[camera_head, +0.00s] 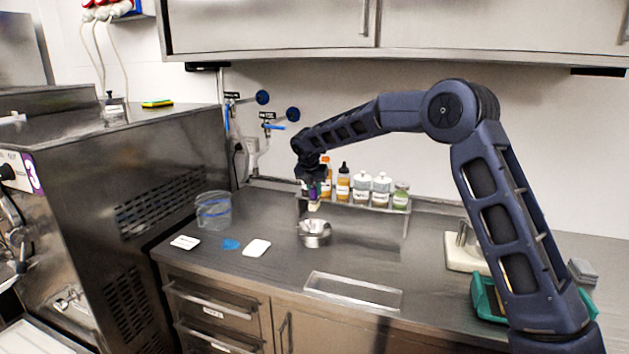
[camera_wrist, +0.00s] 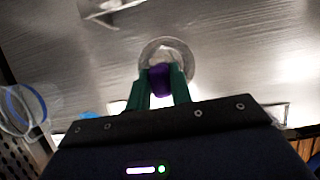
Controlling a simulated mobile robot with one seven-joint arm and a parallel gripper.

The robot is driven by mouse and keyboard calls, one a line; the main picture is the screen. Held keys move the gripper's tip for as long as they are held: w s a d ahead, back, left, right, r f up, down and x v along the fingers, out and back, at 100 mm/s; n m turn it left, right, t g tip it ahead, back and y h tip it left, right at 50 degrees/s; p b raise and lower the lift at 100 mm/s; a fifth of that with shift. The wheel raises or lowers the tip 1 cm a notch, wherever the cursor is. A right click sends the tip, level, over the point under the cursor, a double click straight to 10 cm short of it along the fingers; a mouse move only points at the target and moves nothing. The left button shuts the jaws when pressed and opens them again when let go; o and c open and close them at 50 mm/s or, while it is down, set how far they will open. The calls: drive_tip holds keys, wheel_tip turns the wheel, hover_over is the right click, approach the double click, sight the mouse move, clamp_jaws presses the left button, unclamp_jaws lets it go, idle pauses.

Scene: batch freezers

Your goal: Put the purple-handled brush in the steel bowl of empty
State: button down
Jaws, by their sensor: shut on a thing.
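My gripper (camera_head: 314,181) is shut on the purple-handled brush (camera_head: 313,205), above the counter. In the wrist view the purple handle (camera_wrist: 160,79) sits between the green fingers of my gripper (camera_wrist: 159,82). The brush hangs roughly upright with its pale bristle end down. The steel bowl (camera_head: 314,239) stands on the counter directly below or slightly behind the brush; its rim (camera_wrist: 183,49) shows around the handle in the wrist view. The brush tip appears just above the bowl, and the exact gap cannot be told. Something pale shows inside the bowl, too small to identify.
A rack (camera_head: 407,222) with several bottles and jars stands behind the bowl. A clear bucket (camera_head: 213,211), white cards (camera_head: 257,248) and a blue piece (camera_head: 231,244) lie to the left. A clear tray (camera_head: 352,291) lies in front. A green bin (camera_head: 485,297) is at right.

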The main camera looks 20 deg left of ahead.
sight(315, 197)
wheel_tip(315, 197, down, 11)
idle(0.9)
drive_tip(key=shift+r, duration=0.1)
drive_tip(key=c, duration=1.2)
unclamp_jaws()
drive_tip(key=shift+o, duration=0.2)
drive_tip(key=shift+r, duration=3.55)
